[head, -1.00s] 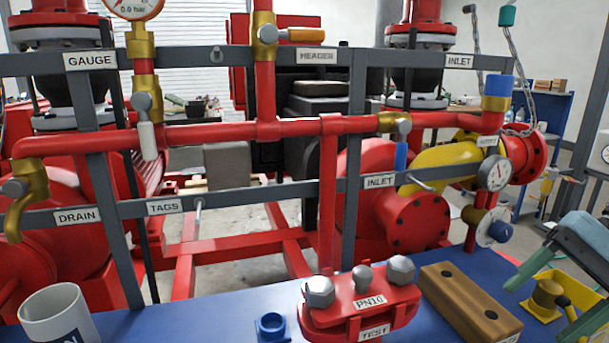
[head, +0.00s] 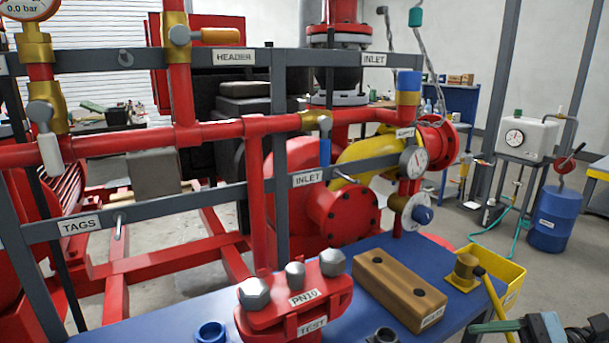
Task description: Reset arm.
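My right arm shows only at the bottom right corner, as a dark and teal part (head: 540,326) cut off by the picture's lower edge. It is in front of the blue bench, beside the yellow handle (head: 494,304). Its fingertips are not clear, so I cannot tell whether that gripper is open or shut. I see nothing held in it. My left arm and gripper are out of view.
Red pipework and a grey labelled frame (head: 225,205) stand behind. A blue drum (head: 555,218) stands right.

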